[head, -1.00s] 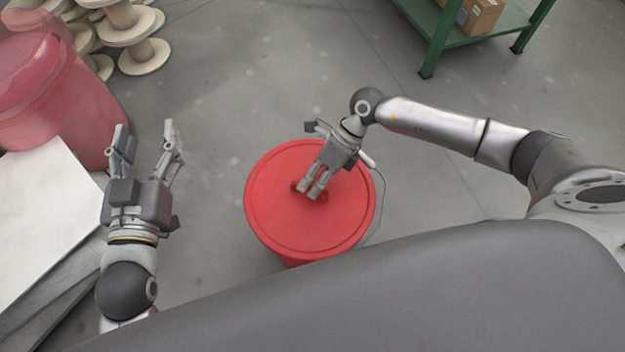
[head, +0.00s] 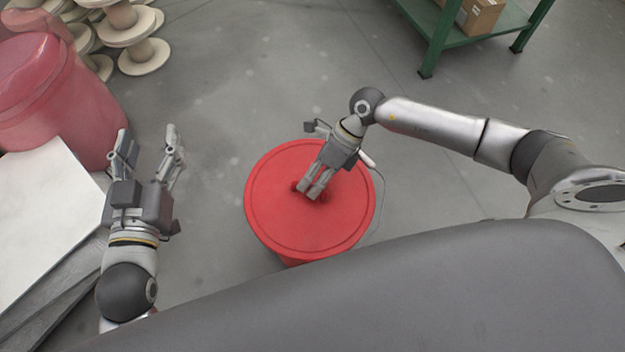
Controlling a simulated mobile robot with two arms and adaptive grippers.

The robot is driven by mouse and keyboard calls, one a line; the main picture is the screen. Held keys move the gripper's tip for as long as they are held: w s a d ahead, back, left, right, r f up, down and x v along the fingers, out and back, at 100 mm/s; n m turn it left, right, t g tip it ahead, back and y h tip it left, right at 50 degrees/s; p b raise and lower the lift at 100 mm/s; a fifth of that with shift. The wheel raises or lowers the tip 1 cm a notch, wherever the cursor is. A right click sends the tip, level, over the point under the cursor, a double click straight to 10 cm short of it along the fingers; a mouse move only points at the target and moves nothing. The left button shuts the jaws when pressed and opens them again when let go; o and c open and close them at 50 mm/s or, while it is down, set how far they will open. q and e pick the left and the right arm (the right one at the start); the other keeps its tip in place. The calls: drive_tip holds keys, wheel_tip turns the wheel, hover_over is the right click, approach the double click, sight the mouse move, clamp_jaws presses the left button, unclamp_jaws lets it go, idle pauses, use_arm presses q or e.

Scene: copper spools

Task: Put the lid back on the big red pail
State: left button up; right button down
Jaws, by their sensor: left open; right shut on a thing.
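The red lid (head: 285,225) lies level over the mouth of the big red pail (head: 294,262). Only a small part of the pail's side shows below the lid's near edge, and a thin wire handle shows at its right. My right gripper (head: 312,194) is over the lid's middle, shut on the lid's small centre knob, which the fingers mostly hide. I cannot tell if the lid's rim is fully seated. My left gripper (head: 147,150) is open and empty, well to the left of the pail and apart from it.
A pinkish-red bin (head: 50,95) stands at the left, with pale spools (head: 125,30) behind it. A white board (head: 45,195) lies below the bin. A green shelf (head: 475,42) with a cardboard box (head: 480,15) is at the back right. The floor around the pail is clear.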

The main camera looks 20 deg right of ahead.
use_arm(q)
drive_tip(key=shift+r, duration=0.4)
use_arm(e)
drive_tip(key=shift+f, duration=0.15)
use_arm(q)
drive_tip(key=shift+f, duration=0.2)
idle(0.6)
drive_tip(key=shift+f, duration=0.35)
use_arm(e)
drive_tip(key=c, duration=1.5)
unclamp_jaws()
use_arm(q)
drive_tip(key=shift+r, duration=0.25)
use_arm(e)
drive_tip(key=shift+o, duration=0.7)
drive_tip(key=o, duration=0.5)
drive_tip(key=shift+c, duration=0.2)
use_arm(q)
drive_tip(key=shift+w, duration=0.1)
